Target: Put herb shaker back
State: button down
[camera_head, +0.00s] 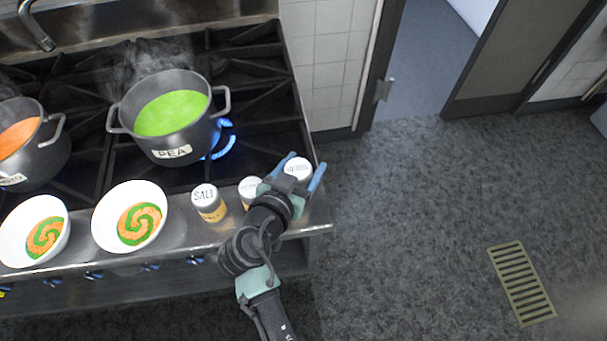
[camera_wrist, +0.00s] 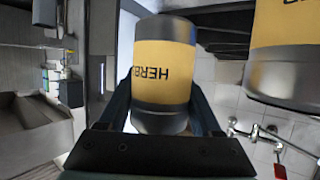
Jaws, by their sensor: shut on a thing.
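The herb shaker (camera_wrist: 163,72), a steel jar with a yellow label reading HERB, stands between the fingers of my gripper (camera_head: 304,168) in the wrist view. My gripper is shut on it. In the head view its white lid (camera_head: 297,167) shows between the blue fingertips, at the right end of the stove's front ledge; my gripper hides its lower part. I cannot tell whether its base touches the ledge. A second white-lidded shaker (camera_head: 249,189) is just left of it, partly hidden by my arm. The salt shaker (camera_head: 209,203) stands further left on the ledge.
Two soup bowls (camera_head: 103,222) (camera_head: 12,246) sit on the ledge (camera_head: 180,240) at the left. A steaming pea pot (camera_head: 180,145) stands by a lit burner (camera_head: 224,140), with an orange soup pot (camera_head: 55,160) left of it. Open floor (camera_head: 410,230) lies to the right.

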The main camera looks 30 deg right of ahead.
jog(key=shift+f, duration=1.95)
jog(key=shift+d+f, duration=0.1)
jog(key=shift+f, duration=0.1)
jog(key=shift+c, duration=1.8)
grip_release()
jog(key=shift+r, duration=0.15)
